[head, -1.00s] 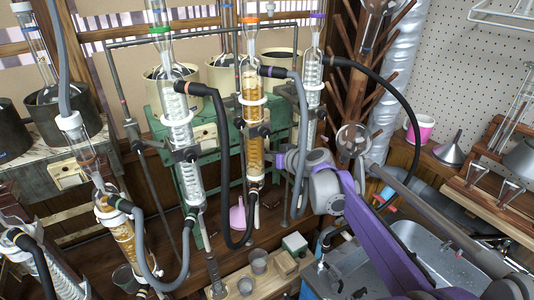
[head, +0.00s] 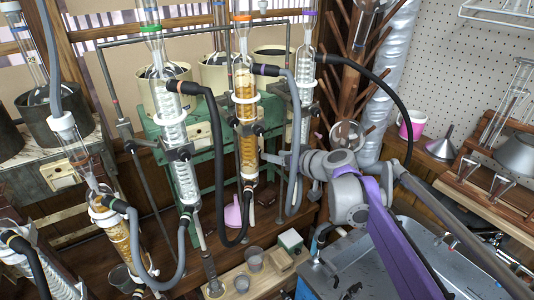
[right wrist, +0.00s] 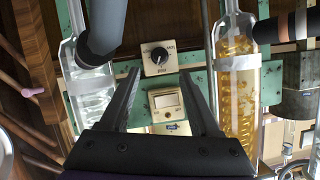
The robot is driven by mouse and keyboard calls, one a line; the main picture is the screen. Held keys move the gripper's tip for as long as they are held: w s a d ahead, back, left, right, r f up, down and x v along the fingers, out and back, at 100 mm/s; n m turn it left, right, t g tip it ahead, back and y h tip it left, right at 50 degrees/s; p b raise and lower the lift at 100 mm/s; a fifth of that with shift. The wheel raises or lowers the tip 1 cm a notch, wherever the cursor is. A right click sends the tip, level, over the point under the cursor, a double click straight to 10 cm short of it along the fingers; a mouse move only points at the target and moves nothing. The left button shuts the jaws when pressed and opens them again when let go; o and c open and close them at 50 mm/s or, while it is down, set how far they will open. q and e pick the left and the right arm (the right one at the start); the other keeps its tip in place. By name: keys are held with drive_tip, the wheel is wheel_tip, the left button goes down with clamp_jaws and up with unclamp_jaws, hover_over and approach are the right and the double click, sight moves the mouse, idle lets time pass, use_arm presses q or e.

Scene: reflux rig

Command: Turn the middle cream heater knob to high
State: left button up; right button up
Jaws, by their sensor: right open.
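In the right wrist view a black round knob (right wrist: 158,57) with a white pointer mark sits on a cream plate (right wrist: 168,46) with small lettering, on a green heater. The lettering is too small to read. My right gripper (right wrist: 159,78) is open and empty, its two fingertips below the knob in this picture and to either side of it, apparently not touching it. In the head view the right gripper (head: 275,157) reaches in beside the amber condenser, partly behind a grey hose. The knob cannot be made out there. My left gripper is not in view.
An amber-filled condenser (right wrist: 240,85) and a clear condenser (right wrist: 90,85) flank the gripper. A dark grey hose (right wrist: 102,28) hangs close to one finger. A cream meter (right wrist: 166,103) lies between the fingers. A grey metal tray (head: 420,265) stands below my right arm.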

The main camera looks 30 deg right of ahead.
drive_tip(key=v, duration=0.2)
drive_tip(key=shift+s+r, duration=0.15)
drive_tip(key=shift+s, duration=0.25)
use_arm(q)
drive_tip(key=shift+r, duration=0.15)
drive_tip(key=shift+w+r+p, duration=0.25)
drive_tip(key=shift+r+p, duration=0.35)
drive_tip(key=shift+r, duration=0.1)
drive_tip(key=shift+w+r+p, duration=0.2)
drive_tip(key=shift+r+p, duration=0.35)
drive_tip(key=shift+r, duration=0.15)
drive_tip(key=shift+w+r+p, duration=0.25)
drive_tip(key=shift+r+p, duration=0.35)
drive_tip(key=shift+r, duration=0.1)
use_arm(e)
drive_tip(key=w+a+f+n+h, duration=0.2)
drive_tip(key=w+f+n, duration=0.1)
drive_tip(key=w, duration=0.6)
drive_tip(key=shift+w+f, duration=0.35)
drive_tip(key=shift+f, duration=0.2)
clamp_jaws()
